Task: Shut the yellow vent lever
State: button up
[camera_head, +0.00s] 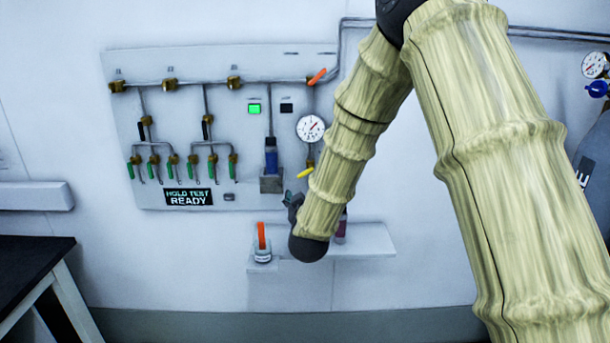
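The yellow vent lever (305,173) is on the wall panel, below the round white gauge (310,128). It slants, with its left end lower and its right end up by a brass fitting. My arm comes down from the top right, and its dark wrist end is in front of the wall shelf. A small dark part of my gripper (290,198) shows just below and left of the lever. A small gap seems to show between them. The fingers are mostly hidden behind my wrist, so whether they are open cannot be told.
The panel (230,60) also carries an orange lever (317,76), several green-handled valves and a sign reading "HOLD TEST READY" (189,197). A small shelf (365,240) below holds a jar (262,252) with an orange piece. A dark table (30,262) stands left; a gas cylinder (597,160) right.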

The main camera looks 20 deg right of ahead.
aim_at(305, 173)
jog(key=x, duration=0.3)
jog(key=p+x, duration=0.1)
jog(key=x, duration=0.3)
jog(key=p+x, duration=0.1)
jog(key=x, duration=0.3)
jog(key=shift+r, duration=0.4)
jog(key=c, duration=1)
